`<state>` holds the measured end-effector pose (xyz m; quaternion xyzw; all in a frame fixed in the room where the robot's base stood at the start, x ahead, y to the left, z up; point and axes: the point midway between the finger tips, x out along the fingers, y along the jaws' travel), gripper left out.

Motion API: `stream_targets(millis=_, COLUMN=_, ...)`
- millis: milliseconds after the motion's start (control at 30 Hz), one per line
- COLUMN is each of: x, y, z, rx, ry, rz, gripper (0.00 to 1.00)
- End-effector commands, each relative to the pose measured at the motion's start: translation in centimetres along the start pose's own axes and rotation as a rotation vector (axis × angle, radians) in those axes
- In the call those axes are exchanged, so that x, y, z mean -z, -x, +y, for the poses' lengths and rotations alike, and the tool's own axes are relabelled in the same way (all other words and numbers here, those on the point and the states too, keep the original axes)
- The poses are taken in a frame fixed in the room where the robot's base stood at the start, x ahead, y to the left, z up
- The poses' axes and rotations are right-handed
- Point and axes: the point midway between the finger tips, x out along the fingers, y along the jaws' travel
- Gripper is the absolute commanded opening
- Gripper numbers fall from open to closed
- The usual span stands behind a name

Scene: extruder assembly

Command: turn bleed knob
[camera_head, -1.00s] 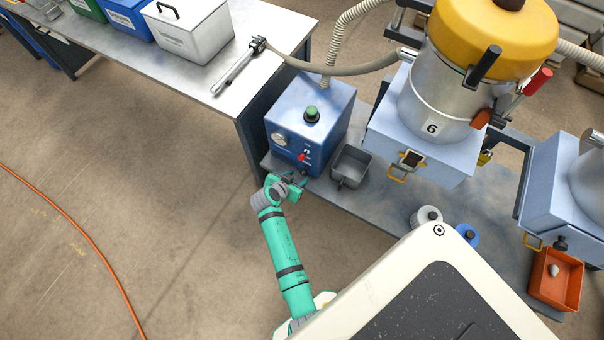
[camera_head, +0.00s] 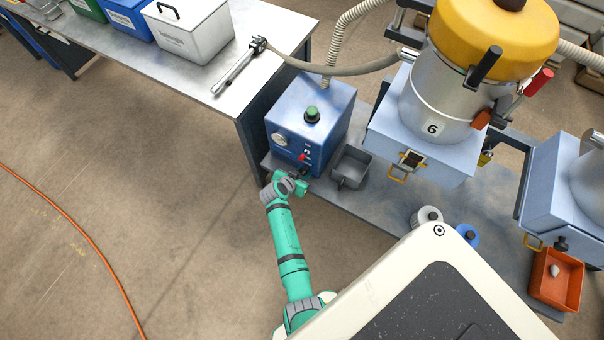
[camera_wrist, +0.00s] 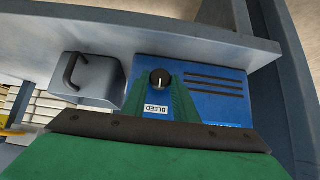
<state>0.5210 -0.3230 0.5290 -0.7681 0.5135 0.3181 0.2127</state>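The bleed knob (camera_wrist: 160,79) is a round black knob with a white pointer line on the blue box. In the wrist view the pointer stands upright, and a white BLEED label (camera_wrist: 156,108) sits below the knob in the picture. My green gripper (camera_wrist: 161,84) has one finger on each side of the knob, with no clear gap. It looks shut on the knob, though the contact itself is hard to see. In the head view my gripper (camera_head: 300,185) is low at the front of the blue box (camera_head: 310,115), and my wrist partly hides the knob area.
A dark grey bin (camera_head: 351,167) with a handle stands right beside the blue box; it is at left in the wrist view (camera_wrist: 95,82). A red lever (camera_head: 302,157), a gauge (camera_head: 279,139) and a green button (camera_head: 311,114) are on the box. Open floor lies left.

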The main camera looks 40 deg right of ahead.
Motion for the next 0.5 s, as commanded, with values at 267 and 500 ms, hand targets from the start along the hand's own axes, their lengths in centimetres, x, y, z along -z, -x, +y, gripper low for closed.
stream_targets(millis=267, x=-0.01, y=0.03, z=-0.15, rx=-0.018, ry=0.020, rz=0.000, gripper=0.04)
stream_targets(millis=500, x=0.04, y=0.03, z=-0.48, rx=-0.102, ry=0.105, rz=0.000, gripper=0.04)
